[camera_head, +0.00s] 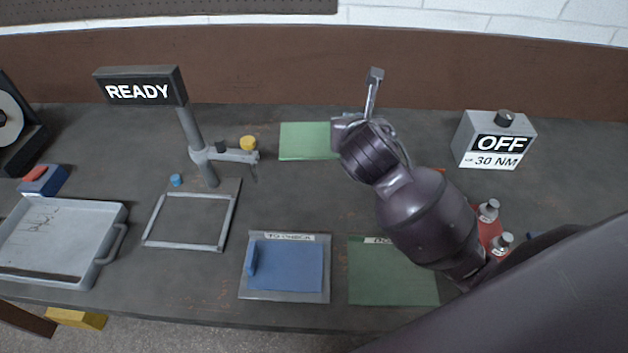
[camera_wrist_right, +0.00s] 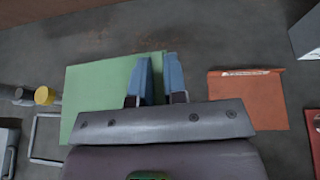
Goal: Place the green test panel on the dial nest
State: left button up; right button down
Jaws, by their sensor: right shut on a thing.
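The light green test panel (camera_head: 303,141) is at the back middle of the bench, and its right part is hidden by my right arm. In the right wrist view the panel (camera_wrist_right: 98,95) reaches under my right gripper (camera_wrist_right: 159,65). The two blue-grey fingers are shut at the panel's edge; the gripped part is hidden between them. I cannot tell whether the panel is lifted. The dial nest (camera_head: 183,247), an empty light grey frame, lies left of the panel, below the dial post (camera_head: 190,133). My left gripper is not in view.
A blue panel (camera_head: 290,266) lies on the grey "TO CHECK" mat, beside a green mat (camera_head: 385,283). An orange mat (camera_wrist_right: 248,103) is right of my gripper. The dial arm with its yellow knob (camera_head: 248,143) overhangs near the nest. A grey tray (camera_head: 75,225) stands left.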

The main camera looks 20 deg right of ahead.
jog(key=shift+m+h, duration=0.5)
jog(key=shift+h, duration=0.1)
jog(key=f, duration=0.6)
jog(key=d+f, duration=0.1)
jog(key=f, duration=0.5)
jog(key=d+f+b, duration=0.1)
jog(key=f, duration=0.5)
jog(key=shift+s+d+f, duration=0.1)
jog(key=shift+s+f, duration=0.05)
jog(key=shift+f, duration=0.2)
jog(key=c, duration=1.2)
grip_release()
jog(key=shift+f+g, duration=0.1)
jog(key=shift+g, duration=0.2)
jog(key=shift+o, duration=0.2)
